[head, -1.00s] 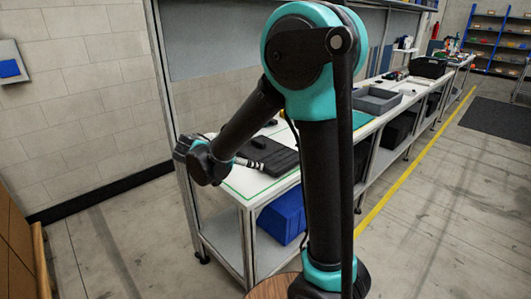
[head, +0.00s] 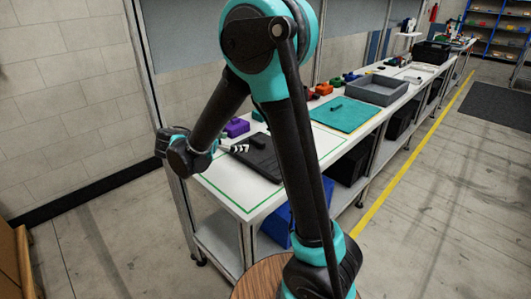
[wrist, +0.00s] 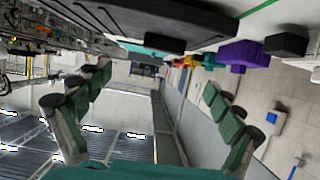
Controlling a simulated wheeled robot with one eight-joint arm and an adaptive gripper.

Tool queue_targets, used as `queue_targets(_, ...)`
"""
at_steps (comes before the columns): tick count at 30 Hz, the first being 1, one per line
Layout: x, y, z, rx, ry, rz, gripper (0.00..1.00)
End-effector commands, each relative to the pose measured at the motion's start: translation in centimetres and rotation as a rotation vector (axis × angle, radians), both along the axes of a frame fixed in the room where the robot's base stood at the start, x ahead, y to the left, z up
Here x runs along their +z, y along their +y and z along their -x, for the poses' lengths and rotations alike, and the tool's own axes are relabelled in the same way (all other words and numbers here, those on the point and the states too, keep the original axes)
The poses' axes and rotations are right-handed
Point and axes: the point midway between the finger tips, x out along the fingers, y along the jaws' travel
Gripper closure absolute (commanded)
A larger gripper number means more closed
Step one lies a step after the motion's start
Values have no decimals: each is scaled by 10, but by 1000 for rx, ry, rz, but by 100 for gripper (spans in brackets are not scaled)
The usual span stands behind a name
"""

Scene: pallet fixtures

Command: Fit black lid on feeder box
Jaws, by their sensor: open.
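A flat black ridged piece (head: 262,162) lies on the near end of the white bench in the head view; it may be the black lid, but I cannot tell for sure. A dark ridged slab (wrist: 150,28) fills the top of the wrist view, probably the same piece. My gripper (head: 240,149) is by the black piece's left end in the head view. In the wrist view my gripper (wrist: 157,80) has its fingers wide apart with nothing between them. I cannot tell which thing is the feeder box.
A purple block (head: 237,127) sits behind the black piece. A teal mat (head: 350,117) with a small black part on it and a grey tray (head: 377,91) lie farther along the bench. A blue bin (head: 275,225) is underneath. Floor right of the bench is clear.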

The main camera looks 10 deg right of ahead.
Motion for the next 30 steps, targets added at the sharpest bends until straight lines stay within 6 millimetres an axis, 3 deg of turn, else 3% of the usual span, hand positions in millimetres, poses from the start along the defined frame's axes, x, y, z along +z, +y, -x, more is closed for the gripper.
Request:
queue_targets(10, -25, -51, -34, -4, -1, 0, 7)
queue_targets(21, -34, -67, -48, -1, 0, 0, 7)
queue_targets(30, -50, -95, -71, -1, 0, 0, 7)
